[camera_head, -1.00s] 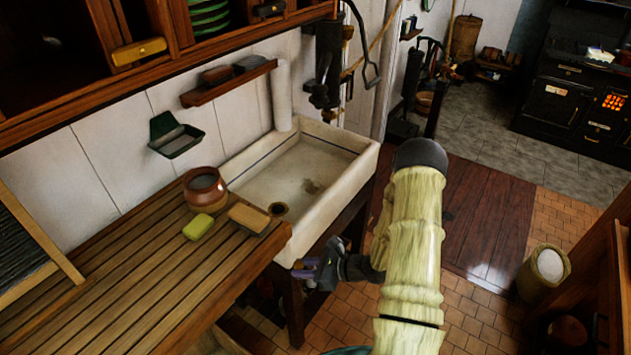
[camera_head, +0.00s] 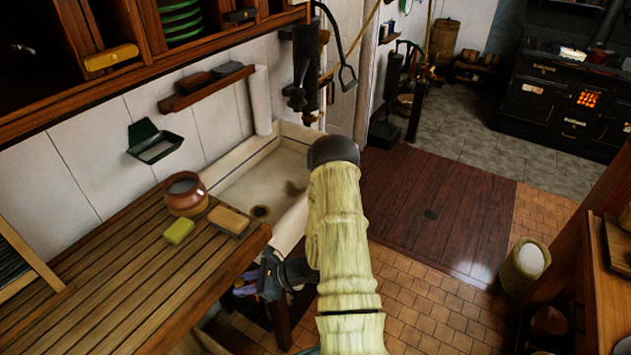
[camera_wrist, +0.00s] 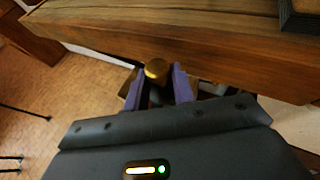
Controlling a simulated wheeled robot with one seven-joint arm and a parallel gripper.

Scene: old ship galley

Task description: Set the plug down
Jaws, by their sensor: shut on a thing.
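The plug (camera_wrist: 156,70) is a round, brass-coloured piece in the wrist view. It sits between the purple fingertips of my gripper (camera_wrist: 160,86), which is shut on it. In the head view my gripper (camera_head: 250,284) is low, just in front of the slatted wooden draining board's front edge, near the sink corner. The plug cannot be made out there. The wrist view shows a long wooden edge (camera_wrist: 200,45) close beyond the plug. I cannot tell whether they touch.
The slatted draining board (camera_head: 130,270) holds a brown pot (camera_head: 185,196), a yellow-green sponge (camera_head: 179,231) and a tan block (camera_head: 229,221). Its front part is clear. The pale sink (camera_head: 250,188), with a dark drain hole (camera_head: 260,211), is partly hidden by my arm.

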